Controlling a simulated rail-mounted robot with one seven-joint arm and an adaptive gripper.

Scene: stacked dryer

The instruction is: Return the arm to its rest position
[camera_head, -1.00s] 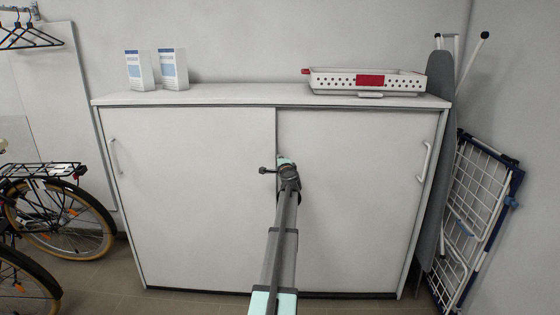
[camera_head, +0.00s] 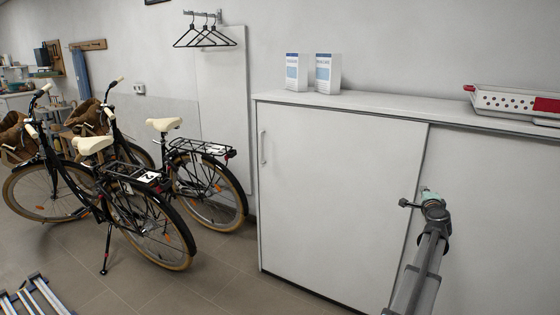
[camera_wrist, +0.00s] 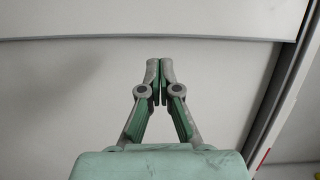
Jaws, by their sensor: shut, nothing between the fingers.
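My gripper (camera_wrist: 160,82) is shut and empty in the wrist view, its two fingertips together in front of a pale flat surface. In the head view, my arm reaches up from the lower right, and its end is in front of the white sliding-door cabinet (camera_head: 335,190), near the line where the two doors meet. The fingers are hidden in the head view. I cannot tell whether the gripper touches the cabinet. Both doors look shut.
Two boxes (camera_head: 297,72) and a white basket with a red label (camera_head: 515,103) stand on the cabinet top. Bicycles (camera_head: 135,185) stand to the left, under black hangers (camera_head: 205,37). A metal frame (camera_head: 35,298) lies at the lower left. Floor between bicycles and cabinet is clear.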

